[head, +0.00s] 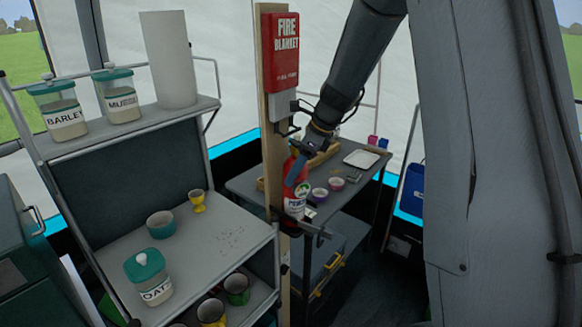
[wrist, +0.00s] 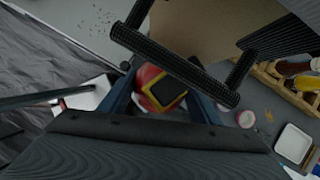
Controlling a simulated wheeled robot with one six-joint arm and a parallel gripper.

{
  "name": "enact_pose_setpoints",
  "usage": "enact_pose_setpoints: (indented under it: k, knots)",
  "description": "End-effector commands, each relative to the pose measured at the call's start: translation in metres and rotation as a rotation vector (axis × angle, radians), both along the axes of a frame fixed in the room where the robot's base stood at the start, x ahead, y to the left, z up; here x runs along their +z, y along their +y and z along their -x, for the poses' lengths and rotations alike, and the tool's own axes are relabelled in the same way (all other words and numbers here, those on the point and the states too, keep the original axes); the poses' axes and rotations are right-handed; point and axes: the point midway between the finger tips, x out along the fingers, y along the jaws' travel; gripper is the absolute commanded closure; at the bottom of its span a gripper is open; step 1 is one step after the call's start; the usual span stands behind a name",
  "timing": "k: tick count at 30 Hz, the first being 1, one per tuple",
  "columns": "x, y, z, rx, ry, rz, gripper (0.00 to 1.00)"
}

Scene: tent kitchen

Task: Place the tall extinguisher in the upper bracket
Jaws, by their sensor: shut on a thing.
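The red extinguisher (head: 296,203) with a white label stands roughly upright in front of the wooden post. My gripper (head: 297,170) is shut on its upper part from above. In the wrist view the extinguisher's red top (wrist: 147,77) shows between my two blue fingers (wrist: 160,100). The upper bracket (head: 291,126) is a dark fitting on the post just below the fire blanket box, above the extinguisher. Its black bar (wrist: 175,66) crosses close to the camera in the wrist view. A lower bracket (head: 313,230) sits by the extinguisher's base; I cannot tell whether they touch.
The red fire blanket box (head: 281,52) hangs on the wooden post (head: 272,160). A shelf rack (head: 225,240) with jars and cups stands left. A grey table (head: 245,184) with bowls and a white tray (head: 361,159) is behind the post.

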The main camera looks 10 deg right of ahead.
Motion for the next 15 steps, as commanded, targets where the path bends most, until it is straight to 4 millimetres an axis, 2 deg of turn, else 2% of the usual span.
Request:
enact_pose_setpoints:
  k: [4, 9, 15]
  knots:
    - [0.006, 0.004, -0.003, -0.005, 0.019, 0.041, 1.0]
    - [-0.011, 0.002, -0.004, -0.007, 0.016, 0.039, 1.0]
    - [-0.014, 0.002, -0.003, -0.008, 0.017, 0.039, 1.0]
